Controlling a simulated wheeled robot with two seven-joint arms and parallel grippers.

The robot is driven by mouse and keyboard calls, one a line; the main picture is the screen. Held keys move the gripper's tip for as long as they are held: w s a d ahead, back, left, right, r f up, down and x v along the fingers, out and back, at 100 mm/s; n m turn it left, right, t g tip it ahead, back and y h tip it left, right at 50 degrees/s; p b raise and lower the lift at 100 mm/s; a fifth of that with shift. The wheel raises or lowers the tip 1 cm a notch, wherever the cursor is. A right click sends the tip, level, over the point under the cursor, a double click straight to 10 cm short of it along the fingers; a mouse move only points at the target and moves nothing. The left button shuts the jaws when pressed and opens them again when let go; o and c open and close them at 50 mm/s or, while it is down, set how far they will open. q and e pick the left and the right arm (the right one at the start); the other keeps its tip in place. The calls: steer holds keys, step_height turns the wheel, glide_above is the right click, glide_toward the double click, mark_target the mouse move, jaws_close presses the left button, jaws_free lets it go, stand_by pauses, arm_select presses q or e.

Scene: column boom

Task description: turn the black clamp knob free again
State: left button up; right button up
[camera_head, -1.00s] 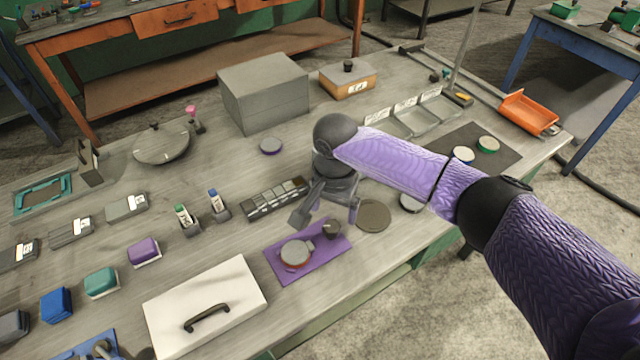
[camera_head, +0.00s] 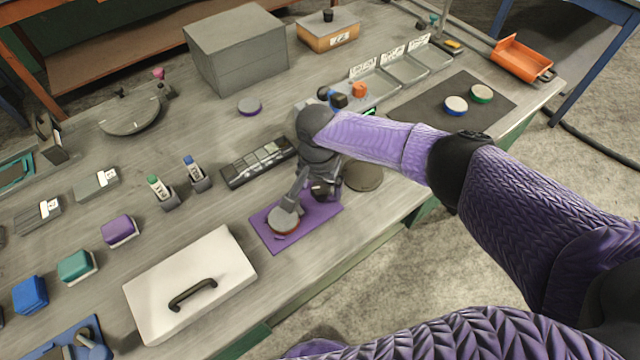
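A purple mat (camera_head: 268,237) lies near the table's front edge. A round grey disc-shaped piece (camera_head: 284,219) with a reddish rim sits on it. My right gripper (camera_head: 312,196) reaches down over the mat's back right part, with one finger beside or over the round piece. The black clamp knob is mostly hidden behind the hand and fingers; I cannot tell it apart from the dark gripper parts. Whether the fingers touch or hold it cannot be seen. My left gripper is out of view.
A white lidded box with a black handle (camera_head: 190,283) stands left of the mat. A segmented dark strip (camera_head: 259,163) lies behind it, and a dark round disc (camera_head: 363,176) lies to the right. A large grey box (camera_head: 243,50) stands farther back.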

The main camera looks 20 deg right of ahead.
jaws_close()
